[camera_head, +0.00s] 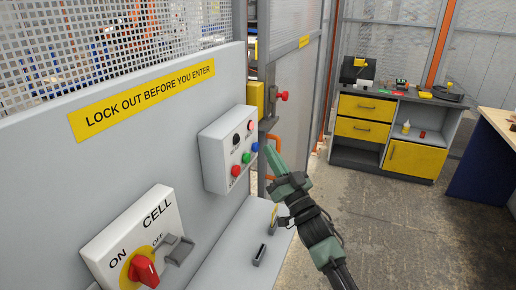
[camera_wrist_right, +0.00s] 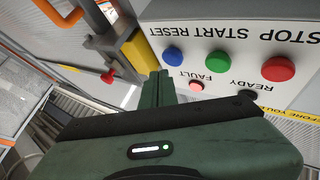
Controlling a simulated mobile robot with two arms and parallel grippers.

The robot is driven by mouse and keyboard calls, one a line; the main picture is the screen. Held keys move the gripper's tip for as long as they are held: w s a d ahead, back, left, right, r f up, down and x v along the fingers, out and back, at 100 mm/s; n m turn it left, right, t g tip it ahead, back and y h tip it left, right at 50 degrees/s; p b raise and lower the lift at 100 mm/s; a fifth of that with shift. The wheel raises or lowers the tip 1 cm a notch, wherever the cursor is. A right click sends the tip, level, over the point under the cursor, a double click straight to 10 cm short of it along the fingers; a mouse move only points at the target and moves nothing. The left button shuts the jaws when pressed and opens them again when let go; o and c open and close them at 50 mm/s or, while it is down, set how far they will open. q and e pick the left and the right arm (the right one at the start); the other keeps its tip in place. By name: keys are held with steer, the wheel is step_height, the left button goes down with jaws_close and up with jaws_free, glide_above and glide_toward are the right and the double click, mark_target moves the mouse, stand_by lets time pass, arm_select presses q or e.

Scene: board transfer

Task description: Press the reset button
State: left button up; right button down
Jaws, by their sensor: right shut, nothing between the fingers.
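The reset button is the blue one on the white control box (camera_head: 212,160). My right gripper (camera_head: 267,149) is shut and empty. Its tips are just right of the blue button in the head view, with a small gap in the picture. In the wrist view the tips (camera_wrist_right: 159,76) lie just below and left of the button. No contact shows. The FAULT lamp (camera_wrist_right: 196,86) glows pink; the READY lamp (camera_wrist_right: 247,94) is dark. My left gripper is out of view.
Green START (camera_wrist_right: 217,66) and red STOP (camera_wrist_right: 278,69) buttons sit beside the blue one. A yellow gate switch (camera_head: 256,98) with a red knob is close by. A red rotary CELL switch (camera_head: 143,270) is at lower left. A ledge (camera_head: 235,250) lies below the box.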

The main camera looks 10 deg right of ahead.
steer(key=shift+w+a, duration=0.1)
steer(key=shift+a, duration=0.05)
steer(key=shift+w+a, duration=0.15)
steer(key=shift+a, duration=0.1)
steer(key=shift+w+a, duration=0.2)
steer(key=shift+a, duration=0.15)
stand_by(0.7)
steer(key=shift+s+d, duration=0.1)
steer(key=shift+d, duration=0.1)
steer(key=shift+s+d, duration=0.35)
steer(key=shift+d, duration=0.2)
steer(key=s+d+p, duration=0.1)
steer(key=d, duration=0.1)
steer(key=s+d+p, duration=0.1)
steer(key=s+d, duration=0.1)
stand_by(0.6)
